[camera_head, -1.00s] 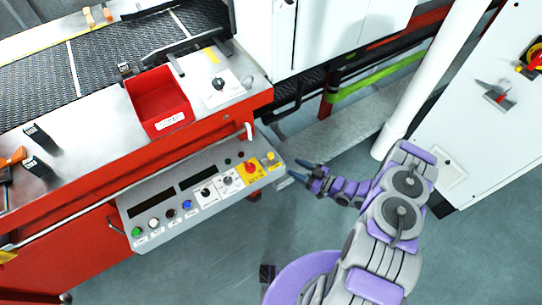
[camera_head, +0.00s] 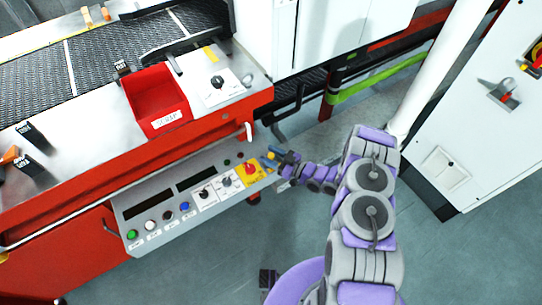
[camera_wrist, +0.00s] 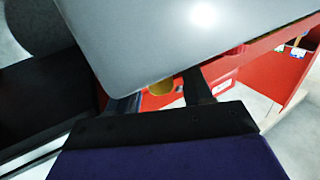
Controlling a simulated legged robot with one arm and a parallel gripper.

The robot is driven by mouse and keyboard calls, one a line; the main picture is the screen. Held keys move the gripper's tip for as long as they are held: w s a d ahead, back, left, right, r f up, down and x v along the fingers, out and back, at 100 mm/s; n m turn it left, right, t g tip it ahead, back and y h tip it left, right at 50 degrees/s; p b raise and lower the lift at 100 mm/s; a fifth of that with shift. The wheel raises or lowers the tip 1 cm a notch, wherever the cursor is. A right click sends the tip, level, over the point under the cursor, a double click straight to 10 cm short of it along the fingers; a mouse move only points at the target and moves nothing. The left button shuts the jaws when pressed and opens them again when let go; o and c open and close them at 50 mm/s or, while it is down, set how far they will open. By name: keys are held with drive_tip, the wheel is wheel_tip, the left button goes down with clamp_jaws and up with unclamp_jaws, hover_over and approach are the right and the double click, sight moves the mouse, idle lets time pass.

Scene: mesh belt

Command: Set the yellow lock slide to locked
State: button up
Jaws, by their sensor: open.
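The control panel (camera_head: 150,201) slopes along the front of the red machine in the head view. My gripper (camera_head: 274,161) is at the panel's right end, with its open jaws over the spot where a small yellow piece, likely the lock slide, showed earlier. The gripper now mostly covers that piece, so its position cannot be read. In the wrist view, my gripper (camera_wrist: 162,96) has its two dark fingers apart. A yellow part (camera_wrist: 161,88) shows between them, partly behind a large grey edge. I cannot tell whether the fingers touch it.
A red emergency knob (camera_head: 250,169) on a yellow plate sits just left of my gripper. Selector knobs (camera_head: 226,181) and coloured buttons line the panel. A red bin (camera_head: 157,128) stands above it. A white cabinet (camera_head: 480,120) is at the right. Floor in front is clear.

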clamp_jaws()
idle(0.5)
